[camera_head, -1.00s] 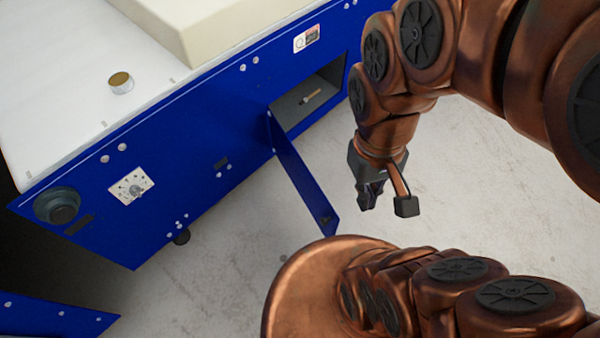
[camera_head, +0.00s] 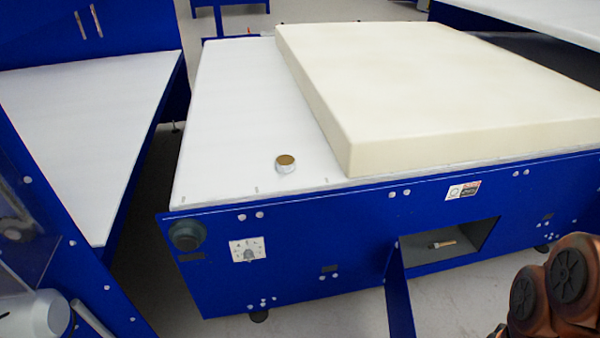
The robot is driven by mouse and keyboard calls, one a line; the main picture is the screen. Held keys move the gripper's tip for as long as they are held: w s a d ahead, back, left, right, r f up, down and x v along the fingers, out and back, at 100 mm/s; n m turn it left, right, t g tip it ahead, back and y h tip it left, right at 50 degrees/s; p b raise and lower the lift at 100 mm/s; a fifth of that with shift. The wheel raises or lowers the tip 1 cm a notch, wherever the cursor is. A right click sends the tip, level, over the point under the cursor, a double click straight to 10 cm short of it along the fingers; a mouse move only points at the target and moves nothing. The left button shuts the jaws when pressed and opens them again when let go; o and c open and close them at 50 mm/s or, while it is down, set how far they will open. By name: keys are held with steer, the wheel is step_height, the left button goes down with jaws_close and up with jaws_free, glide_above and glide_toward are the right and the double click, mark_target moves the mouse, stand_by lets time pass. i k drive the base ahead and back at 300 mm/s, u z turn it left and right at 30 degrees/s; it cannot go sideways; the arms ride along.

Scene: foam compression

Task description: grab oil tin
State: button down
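A small round tin (camera_head: 286,163) with a silvery side and a brownish-gold top stands on the white tabletop (camera_head: 235,120), near its front edge and left of the foam block. It looks like the oil tin, but no label can be read. My gripper is out of view. Only part of my copper arm shows at the lower right, well away from the tin.
A thick cream foam block (camera_head: 400,75) covers much of the table. Below, an open compartment (camera_head: 420,250) holds a small brass-coloured piece (camera_head: 442,244), and its blue door (camera_head: 399,300) hangs out. Another white table (camera_head: 80,130) stands left, across a narrow gap.

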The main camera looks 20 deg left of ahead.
mark_target(285, 163)
steer(key=u, duration=0.55)
steer(key=k, duration=0.65)
steer(key=u, duration=1.2)
steer(key=i, duration=2.65)
steer(key=z, duration=0.55)
